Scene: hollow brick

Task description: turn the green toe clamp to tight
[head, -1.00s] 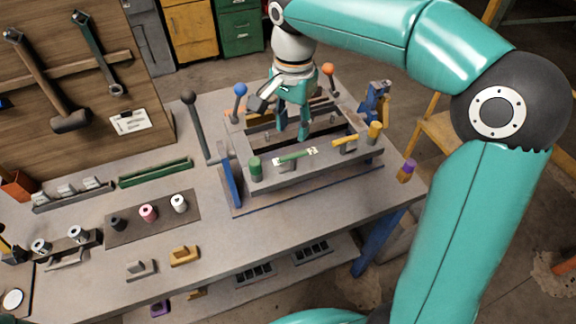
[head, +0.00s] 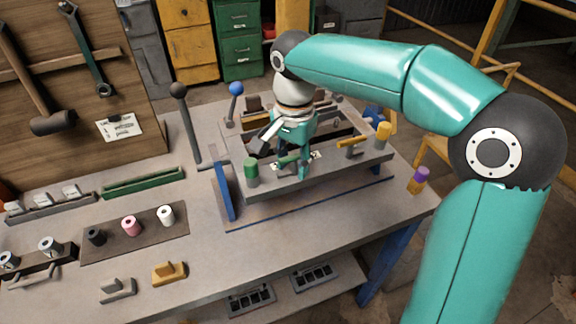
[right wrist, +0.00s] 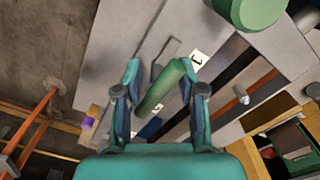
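The green toe clamp has a green bar handle (head: 287,161) on the front rail of the fixture, beside a green round knob (head: 251,168). In the right wrist view the green bar (right wrist: 162,90) lies slanted between my fingers, and the green knob (right wrist: 250,8) is at the top edge. My right gripper (head: 298,165) is down at the bar and hides part of it. In the right wrist view its fingers (right wrist: 160,85) stand apart, one on each side of the bar; I cannot tell whether either touches it. My left gripper is not in view.
A white label (right wrist: 198,57) lies near the bar's upper end. A yellow clamp handle (head: 352,141) and yellow knob (head: 383,131) stand to the right on the rail. A blue-knobbed lever (head: 235,92) and black-knobbed lever (head: 183,115) rise at the left. A purple-topped peg (head: 419,179) stands at the right.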

